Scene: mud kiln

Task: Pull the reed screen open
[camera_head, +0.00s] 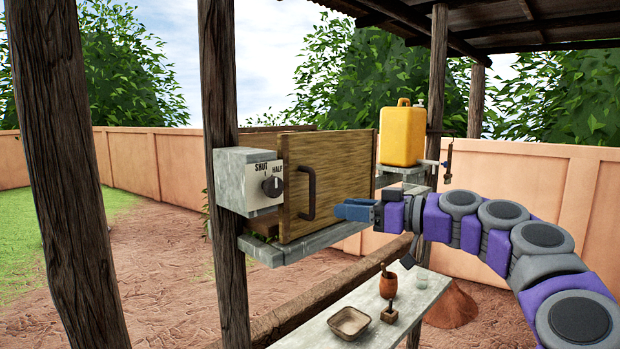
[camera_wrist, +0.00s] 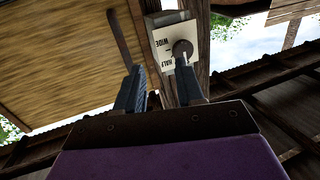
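The reed screen (camera_head: 343,172) is a brown, streaked upright panel on a grey ledge in the head view. A dark bar handle (camera_head: 308,193) stands upright on its face. In the wrist view the screen (camera_wrist: 60,60) fills the upper left, and the handle (camera_wrist: 119,40) lies just beyond the left fingertip. My gripper (camera_head: 340,211) is right of the handle in the head view, in front of the screen. In the wrist view my gripper (camera_wrist: 159,72) has its two fingers apart with nothing between them. Whether a finger touches the handle cannot be told.
A grey box (camera_head: 244,181) with a dark knob (camera_head: 272,187) and SHUT and HALF labels adjoins a wooden post (camera_head: 219,120). A yellow jerrycan (camera_head: 402,134) stands behind. Below, a bench (camera_head: 345,318) holds a square bowl (camera_head: 349,323) and a clay cup (camera_head: 388,285).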

